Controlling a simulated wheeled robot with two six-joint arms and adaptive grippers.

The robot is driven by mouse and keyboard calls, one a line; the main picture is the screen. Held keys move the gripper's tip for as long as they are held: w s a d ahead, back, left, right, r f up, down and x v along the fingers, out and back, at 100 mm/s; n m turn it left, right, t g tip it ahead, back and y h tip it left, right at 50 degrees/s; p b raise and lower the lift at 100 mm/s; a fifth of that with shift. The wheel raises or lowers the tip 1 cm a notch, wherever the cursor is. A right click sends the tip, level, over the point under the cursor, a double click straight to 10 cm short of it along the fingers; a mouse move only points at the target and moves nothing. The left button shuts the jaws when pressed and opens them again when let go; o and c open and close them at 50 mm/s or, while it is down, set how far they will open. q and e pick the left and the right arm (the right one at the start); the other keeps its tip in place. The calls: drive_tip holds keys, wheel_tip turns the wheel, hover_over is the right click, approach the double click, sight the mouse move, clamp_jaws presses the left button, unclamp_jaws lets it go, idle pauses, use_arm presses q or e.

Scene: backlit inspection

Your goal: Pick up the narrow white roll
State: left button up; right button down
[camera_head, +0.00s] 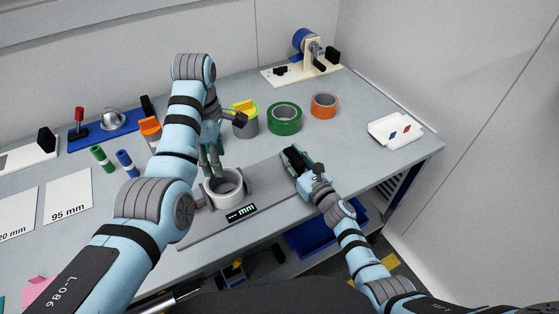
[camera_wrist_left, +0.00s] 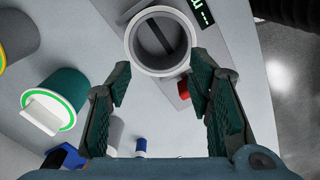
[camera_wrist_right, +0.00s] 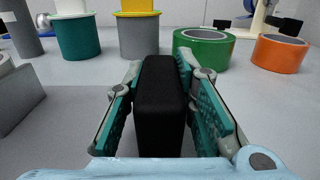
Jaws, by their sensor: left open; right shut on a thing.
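A white ring-shaped roll (camera_head: 237,191) stands on the grey measuring plate, its open end up. It also shows in the left wrist view (camera_wrist_left: 133,42), just beyond the fingertips. My left gripper (camera_head: 210,163) is open above and behind this roll, with nothing between its fingers (camera_wrist_left: 160,78). My right gripper (camera_head: 296,158) is shut on a black block (camera_wrist_right: 160,105) at the right end of the plate. A white piece (camera_wrist_left: 42,112) sits on top of a green cylinder (camera_wrist_left: 65,88) in the left wrist view. I cannot tell whether the ring is the narrow roll.
A green tape roll (camera_head: 284,118) and an orange roll (camera_head: 323,105) stand behind the plate. A grey cylinder with a yellow top (camera_head: 245,122) is left of them. A white tray (camera_head: 385,136) is at right. The display (camera_head: 242,212) reads dashes and mm.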

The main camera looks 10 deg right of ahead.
sight(224, 184)
use_arm(q)
drive_tip(key=o, duration=0.3)
drive_tip(key=shift+w+a+r+n, duration=0.1)
drive_tip(key=shift+a+r+n, duration=0.1)
drive_tip(key=shift+r+n, duration=0.55)
drive_tip(key=o, duration=0.3)
drive_tip(key=shift+f+n, duration=0.3)
drive_tip(key=shift+n, duration=0.05)
drive_tip(key=o, duration=0.5)
drive_tip(key=f, duration=1.1)
drive_tip(key=shift+s+d+f, duration=0.2)
drive_tip(key=shift+d, duration=0.1)
drive_tip(key=shift+c, duration=0.2)
drive_tip(key=c, duration=1.3)
wheel_tip(224, 184, up, 10)
drive_tip(key=shift+r, duration=0.1)
